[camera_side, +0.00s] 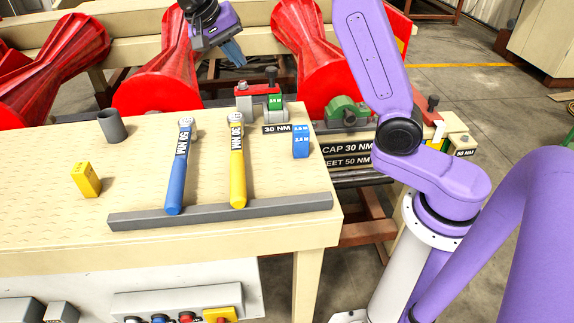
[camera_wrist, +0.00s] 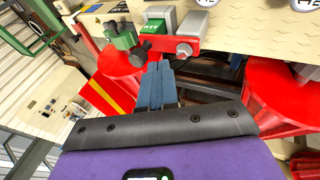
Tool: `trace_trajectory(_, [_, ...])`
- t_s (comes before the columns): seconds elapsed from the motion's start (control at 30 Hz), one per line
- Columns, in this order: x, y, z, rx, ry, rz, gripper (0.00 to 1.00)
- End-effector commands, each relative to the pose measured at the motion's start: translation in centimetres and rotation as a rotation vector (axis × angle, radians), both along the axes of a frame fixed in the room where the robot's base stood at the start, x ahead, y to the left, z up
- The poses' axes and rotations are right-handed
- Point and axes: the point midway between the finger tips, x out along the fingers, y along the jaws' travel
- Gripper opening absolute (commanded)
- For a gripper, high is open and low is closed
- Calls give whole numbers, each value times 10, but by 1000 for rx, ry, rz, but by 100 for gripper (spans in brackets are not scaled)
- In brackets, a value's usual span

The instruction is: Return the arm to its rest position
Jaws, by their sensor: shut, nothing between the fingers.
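My gripper (camera_side: 233,53) hangs at the top middle of the side view, beyond the back edge of the bench and above the red spools. Its blue-grey fingers are together with nothing between them. In the wrist view the shut fingers (camera_wrist: 158,84) point up the picture, toward a bench fixture with a green KIT block (camera_wrist: 157,27). My gripper looks apart from the fixture and the red spools.
The bench (camera_side: 70,225) holds a blue 50 NM wrench (camera_side: 178,180), a yellow 30 NM wrench (camera_side: 237,175), a grey cup (camera_side: 112,125), a yellow block (camera_side: 86,180) and a blue block (camera_side: 301,145). Red spools (camera_side: 165,85) stand behind it.

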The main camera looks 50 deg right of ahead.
Motion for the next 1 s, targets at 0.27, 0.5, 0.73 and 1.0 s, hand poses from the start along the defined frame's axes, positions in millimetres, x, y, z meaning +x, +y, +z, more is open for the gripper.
trace_trajectory(0.27, [-54, 33, -16, 144, 96, 424, 0])
trace_trajectory(0.5, [-114, 50, -33, 251, 171, 779, 0])
trace_trajectory(0.73, [-181, 54, -53, 341, 236, 1111, 0])
trace_trajectory(1.0, [-263, 42, -78, 430, 297, 1484, 0])
